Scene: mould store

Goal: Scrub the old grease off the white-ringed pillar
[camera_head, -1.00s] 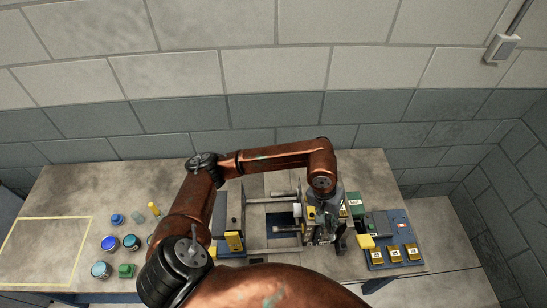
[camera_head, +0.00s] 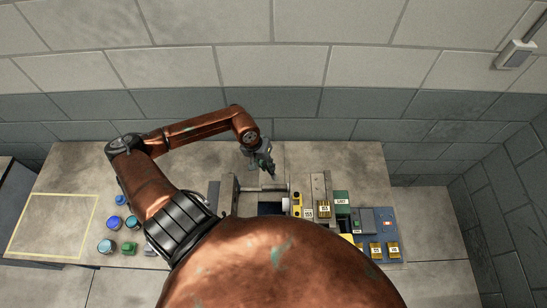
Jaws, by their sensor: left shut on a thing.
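My left gripper (camera_head: 263,166) is above the back edge of the open mould, pointing down. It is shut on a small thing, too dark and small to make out. The mould (camera_head: 228,192) stands on the bench with grey steel blocks left and right of a dark gap. A short white-ringed part, perhaps the pillar (camera_head: 285,204), shows at the right side of the gap, below and right of the gripper and apart from it. I cannot see grease on it. My own arm hides the front of the mould. My right gripper is not in view.
A green labelled box (camera_head: 341,198) and a blue tray (camera_head: 368,255) with yellow labelled blocks are right. The bench's back right is clear.

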